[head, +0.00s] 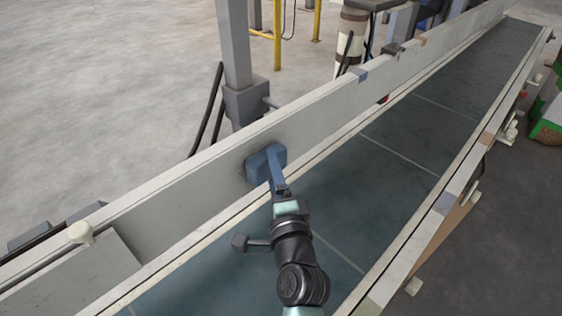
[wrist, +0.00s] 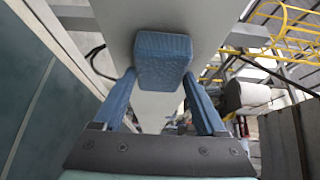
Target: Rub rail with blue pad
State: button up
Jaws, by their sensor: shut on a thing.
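The blue pad (head: 258,166) is a small block at the pale grey rail (head: 180,212) along the left side of the conveyor. It lies against the rail's inner face and seems to touch it. My gripper (head: 275,172) is shut on the pad, reaching over the belt from below. In the wrist view the pad (wrist: 163,58) sits between the tips of my two blue fingers, with the rail (wrist: 150,12) behind it. The pad's contact face is hidden.
The dark green belt (head: 400,140) is clear beyond my arm. A second rail (head: 428,222) with coloured patches edges its right side. A grey post (head: 235,60) stands behind the left rail. A pale knob (head: 80,233) sits on the left rail near me.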

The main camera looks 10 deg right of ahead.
aim_at(257, 179)
jog(key=shift+s+a+r+p, duration=0.1)
jog(key=shift+s+a+p, duration=0.25)
jog(key=shift+a+p, duration=0.25)
jog(key=shift+s+a+r+p, duration=0.1)
jog(key=shift+s+a+p, duration=0.25)
jog(key=shift+a+p, duration=0.2)
jog(key=shift+s+a+f+p, duration=0.15)
jog(key=shift+s+a+p, duration=0.2)
jog(key=shift+a, duration=0.2)
jog(key=shift+s+a+p, duration=0.65)
jog(key=shift+a+p, duration=0.35)
jog(key=shift+p, duration=0.1)
jog(key=shift+s+a+p, duration=0.35)
jog(key=shift+a, duration=0.1)
jog(key=shift+s+a+p, duration=0.65)
jog(key=shift+a+p, duration=0.3)
jog(key=shift+p, duration=0.2)
jog(key=shift+s+a, duration=0.3)
jog(key=shift+a, duration=0.1)
jog(key=shift+d+f, duration=0.1)
